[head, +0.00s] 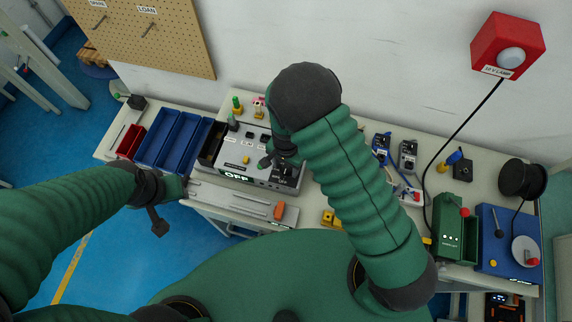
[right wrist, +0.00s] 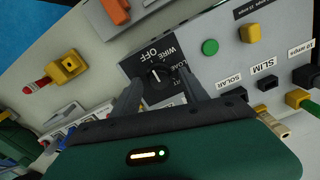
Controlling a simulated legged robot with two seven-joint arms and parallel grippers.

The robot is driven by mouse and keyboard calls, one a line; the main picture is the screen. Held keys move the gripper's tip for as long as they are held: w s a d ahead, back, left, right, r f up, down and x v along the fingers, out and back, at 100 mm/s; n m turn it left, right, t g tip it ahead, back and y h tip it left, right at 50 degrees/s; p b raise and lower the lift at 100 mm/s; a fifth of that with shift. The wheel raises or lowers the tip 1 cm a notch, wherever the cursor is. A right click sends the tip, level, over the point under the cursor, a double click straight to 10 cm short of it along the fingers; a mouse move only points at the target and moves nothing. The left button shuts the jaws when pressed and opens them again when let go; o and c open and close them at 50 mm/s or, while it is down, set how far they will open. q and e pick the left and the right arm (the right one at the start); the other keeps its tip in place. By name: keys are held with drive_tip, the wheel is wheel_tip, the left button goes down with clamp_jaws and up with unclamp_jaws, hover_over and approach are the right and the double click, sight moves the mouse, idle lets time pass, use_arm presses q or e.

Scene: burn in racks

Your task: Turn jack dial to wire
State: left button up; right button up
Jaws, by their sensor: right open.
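The jack dial (right wrist: 158,76) is a black knob on a dark plate on the grey jack box, with WIRE, OFF and other partly hidden labels around it. Its exact pointer direction is hard to read.
Blue bins (head: 180,140) and a red bin (head: 131,141) stand left of the box. An orange-handled tool (head: 279,210) lies at the front edge. A green button (right wrist: 210,47) and several plugs sit near the dial. A green unit (head: 456,238) stands at right.

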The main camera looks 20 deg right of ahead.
drive_tip(key=shift+f, duration=0.1)
clamp_jaws()
idle(0.3)
drive_tip(key=shift+m, duration=0.3)
drive_tip(key=m+p, duration=0.2)
drive_tip(key=m, duration=0.1)
drive_tip(key=shift+m, duration=0.3)
drive_tip(key=shift+w+m+p, duration=0.1)
drive_tip(key=shift+m+p, duration=0.75)
drive_tip(key=shift+m, duration=1.45)
